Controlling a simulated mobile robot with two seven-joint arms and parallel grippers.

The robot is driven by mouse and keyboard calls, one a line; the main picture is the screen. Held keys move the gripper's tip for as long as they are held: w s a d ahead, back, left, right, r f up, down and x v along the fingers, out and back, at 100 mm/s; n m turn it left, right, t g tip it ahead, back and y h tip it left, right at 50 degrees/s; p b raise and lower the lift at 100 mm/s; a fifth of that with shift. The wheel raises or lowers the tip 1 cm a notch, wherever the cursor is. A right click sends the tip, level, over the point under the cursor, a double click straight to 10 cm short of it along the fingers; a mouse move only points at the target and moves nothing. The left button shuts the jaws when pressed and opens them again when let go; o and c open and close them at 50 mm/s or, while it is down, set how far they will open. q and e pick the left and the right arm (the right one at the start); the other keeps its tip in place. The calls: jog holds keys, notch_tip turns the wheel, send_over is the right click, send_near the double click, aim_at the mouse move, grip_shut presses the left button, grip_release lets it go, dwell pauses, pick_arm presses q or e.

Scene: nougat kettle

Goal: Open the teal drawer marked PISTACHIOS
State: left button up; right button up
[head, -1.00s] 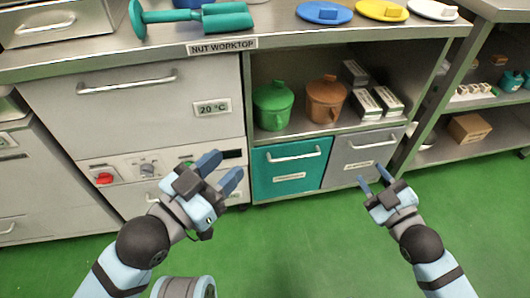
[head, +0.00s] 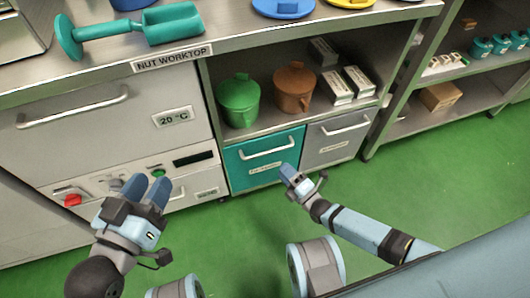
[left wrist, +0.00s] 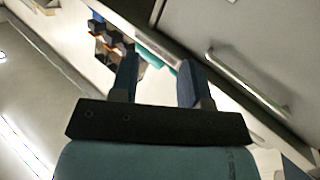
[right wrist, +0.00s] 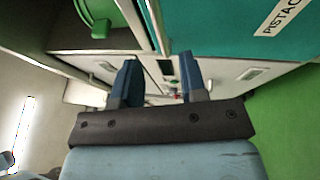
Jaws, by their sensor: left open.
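The teal drawer (head: 240,173) is shut, its front about level with the grey drawer beside it. It has a pale bar handle (head: 267,153) and a small label, and sits low under the shelf. In the right wrist view the teal front (right wrist: 220,25) fills the upper right, with its label cut off at "PISTAC". My right gripper (head: 288,171) overlaps the drawer's lower right part in the head view. Its fingers (right wrist: 160,75) are apart with nothing between them. My left gripper (head: 149,183) is open and empty, in front of the left cabinet's control panel, apart from the teal drawer.
The grey drawer (head: 325,148) adjoins on the right. A green pot (head: 238,103) and a brown pot (head: 294,92) stand on the shelf above. The worktop edge (head: 300,34) overhangs them. A cabinet with a red knob (head: 72,200) is on the left. Green floor is clear in front.

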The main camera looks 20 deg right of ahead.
aim_at(267, 152)
jog(key=b+x, duration=0.2)
jog(key=x, duration=0.7)
pick_arm(q)
jog(key=shift+w+a+f+m, duration=0.3)
jog(key=shift+w+f+m, duration=0.25)
jog(key=shift+f+m, duration=0.15)
pick_arm(e)
grip_shut()
